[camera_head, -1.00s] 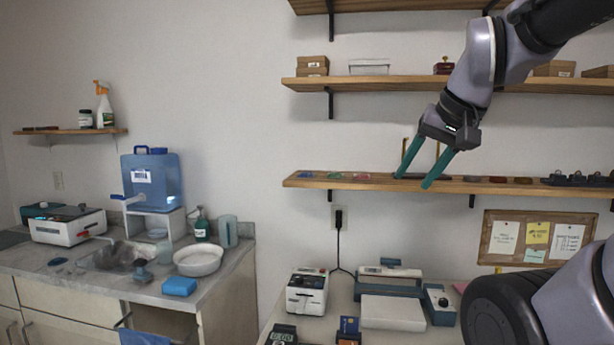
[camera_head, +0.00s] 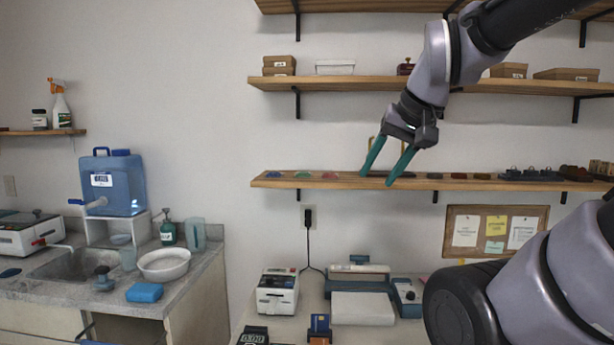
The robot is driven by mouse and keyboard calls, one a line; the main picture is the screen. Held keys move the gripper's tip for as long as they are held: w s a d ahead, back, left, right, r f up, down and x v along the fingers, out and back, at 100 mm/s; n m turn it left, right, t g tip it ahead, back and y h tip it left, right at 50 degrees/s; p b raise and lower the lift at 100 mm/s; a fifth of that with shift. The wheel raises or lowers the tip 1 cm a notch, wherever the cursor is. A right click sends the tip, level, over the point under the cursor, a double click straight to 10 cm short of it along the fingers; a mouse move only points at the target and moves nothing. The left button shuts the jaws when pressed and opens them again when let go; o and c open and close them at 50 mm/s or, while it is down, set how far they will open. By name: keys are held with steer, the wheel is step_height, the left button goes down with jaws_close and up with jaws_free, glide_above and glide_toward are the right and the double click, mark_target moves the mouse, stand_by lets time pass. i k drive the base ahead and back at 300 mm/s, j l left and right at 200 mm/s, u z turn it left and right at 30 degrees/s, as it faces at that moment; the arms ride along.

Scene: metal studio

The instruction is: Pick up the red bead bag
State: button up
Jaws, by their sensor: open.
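A small flat red-pink bag (camera_head: 330,176), which looks like the red bead bag, lies on the long wooden wall shelf (camera_head: 350,184). A green bag (camera_head: 302,175) and a blue bag (camera_head: 273,175) lie to its left. My gripper (camera_head: 378,178) is open, with its two teal fingers pointing down and left. The fingertips appear at the shelf's height, a little right of the red bag. Nothing shows between them. I cannot tell how far the fingertips are from the shelf. Part of the shelf is hidden behind the fingers.
Dark and reddish small items (camera_head: 482,176) and a black rack (camera_head: 532,174) lie farther right on this shelf. Another shelf (camera_head: 365,84) with boxes runs above. Below stand a white device (camera_head: 278,292) and a sealer-like machine (camera_head: 362,306) on a bench.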

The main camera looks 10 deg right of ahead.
mark_target(327, 175)
steer(key=j+z, duration=0.3)
steer(key=j, duration=0.3)
steer(key=j+z, duration=0.25)
steer(key=j, duration=0.3)
steer(key=j+z, duration=0.3)
steer(key=j, duration=0.3)
steer(key=k+j+z, duration=0.25)
steer(key=j, duration=0.3)
